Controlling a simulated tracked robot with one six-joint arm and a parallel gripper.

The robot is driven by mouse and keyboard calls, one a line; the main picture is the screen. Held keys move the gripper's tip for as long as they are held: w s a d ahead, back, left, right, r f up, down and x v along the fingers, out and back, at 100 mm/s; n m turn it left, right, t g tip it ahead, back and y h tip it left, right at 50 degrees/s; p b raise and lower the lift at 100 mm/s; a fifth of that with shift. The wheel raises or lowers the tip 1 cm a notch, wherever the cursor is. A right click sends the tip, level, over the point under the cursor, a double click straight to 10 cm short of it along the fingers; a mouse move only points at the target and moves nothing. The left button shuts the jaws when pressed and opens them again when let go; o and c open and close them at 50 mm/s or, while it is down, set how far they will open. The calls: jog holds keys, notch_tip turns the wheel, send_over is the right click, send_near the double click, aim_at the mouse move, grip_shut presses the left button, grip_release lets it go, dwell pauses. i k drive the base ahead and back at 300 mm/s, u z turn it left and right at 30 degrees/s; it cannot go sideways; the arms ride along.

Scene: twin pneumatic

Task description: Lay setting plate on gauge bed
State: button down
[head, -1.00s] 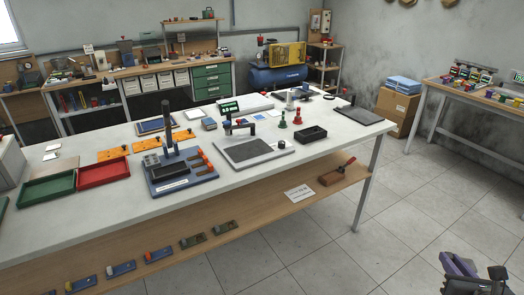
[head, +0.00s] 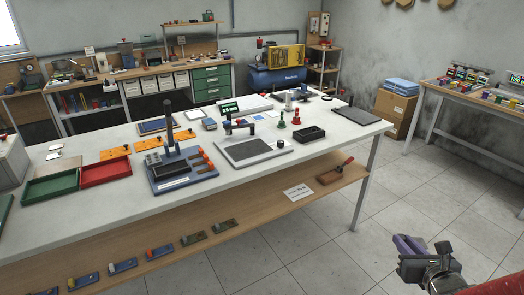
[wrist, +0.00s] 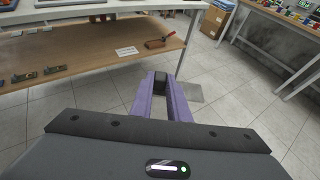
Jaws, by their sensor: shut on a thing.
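My gripper (head: 410,243) is at the lower right of the head view, over the floor in front of the bench and well away from its top. In the wrist view its purple fingers (wrist: 161,98) are closed around a small dark grey piece (wrist: 161,80) at their tips. I take this to be the setting plate, though its shape is mostly hidden. The likely gauge bed (head: 252,151), a flat dark grey slab with a light border, lies on the bench top. A small gauge arm (head: 238,124) stands at its back edge.
A blue fixture with a post (head: 183,172), green (head: 48,189) and red (head: 106,173) trays and a black open box (head: 311,133) stand on the bench (head: 270,187). Several small plates lie on the lower shelf (head: 290,212). The floor around my gripper is clear.

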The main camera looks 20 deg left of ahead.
aim_at(251, 147)
jog(key=u, duration=4.15)
jog(key=k, duration=0.1)
jog(key=z, duration=2.35)
jog(key=i, duration=1.05)
jog(key=z, duration=0.05)
